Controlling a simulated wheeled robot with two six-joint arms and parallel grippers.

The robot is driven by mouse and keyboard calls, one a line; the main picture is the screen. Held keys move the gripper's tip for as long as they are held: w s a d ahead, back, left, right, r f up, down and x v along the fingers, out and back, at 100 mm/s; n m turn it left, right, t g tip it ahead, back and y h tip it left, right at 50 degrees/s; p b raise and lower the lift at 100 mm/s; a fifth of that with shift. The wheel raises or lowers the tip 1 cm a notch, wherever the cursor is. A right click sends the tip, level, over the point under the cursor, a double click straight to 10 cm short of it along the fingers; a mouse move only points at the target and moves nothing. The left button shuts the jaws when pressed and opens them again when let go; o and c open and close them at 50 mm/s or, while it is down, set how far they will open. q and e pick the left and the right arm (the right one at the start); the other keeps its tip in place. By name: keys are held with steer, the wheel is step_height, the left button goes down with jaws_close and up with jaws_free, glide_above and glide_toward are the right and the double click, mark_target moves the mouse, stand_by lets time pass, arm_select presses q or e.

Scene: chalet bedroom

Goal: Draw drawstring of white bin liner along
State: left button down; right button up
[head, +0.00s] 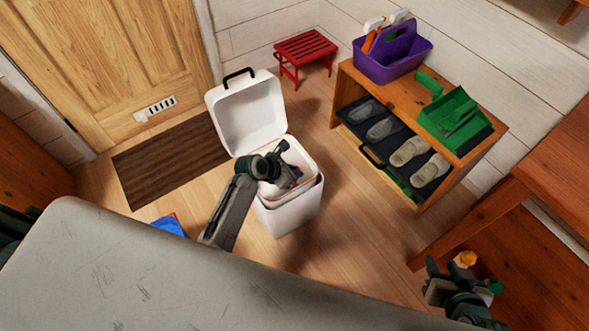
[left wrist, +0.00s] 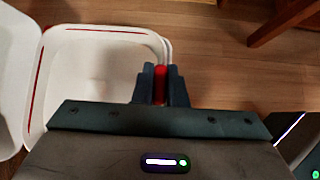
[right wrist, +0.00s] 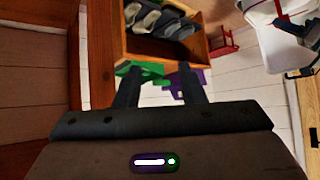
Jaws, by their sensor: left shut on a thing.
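A white bin (head: 290,213) stands on the wooden floor with its lid (head: 245,115) open. The white bin liner (head: 298,155) lies inside it; the liner's pale inside also shows in the left wrist view (left wrist: 95,75). My left gripper (head: 294,178) is over the bin's opening. In the left wrist view it is shut on the red drawstring (left wrist: 160,84) at the liner's right edge. More of the drawstring's length is hidden by the gripper. My right gripper (head: 437,275) is far to the right, away from the bin, open and empty with its fingers apart (right wrist: 158,88).
A shoe bench (head: 495,128) with shoes, a purple caddy (head: 390,62) and a green dustpan (head: 455,120) stands right of the bin. A red stool (head: 305,47) is behind. A wooden table (head: 540,175) is at right, bottles (head: 465,258) near it. A brown mat (head: 170,160) lies left.

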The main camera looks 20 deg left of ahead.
arm_select(q)
steer(key=shift+r+p, duration=0.55)
steer(key=shift+p, duration=0.1)
arm_select(e)
steer(key=s+g, duration=0.1)
steer(key=s+f+g, duration=0.1)
steer(key=s+g, duration=0.1)
steer(key=s, duration=0.1)
steer(key=shift+d+f, duration=0.15)
steer(key=shift+d, duration=0.15)
arm_select(q)
steer(key=c, duration=1.4)
jaws_free()
steer(key=shift+c, duration=0.2)
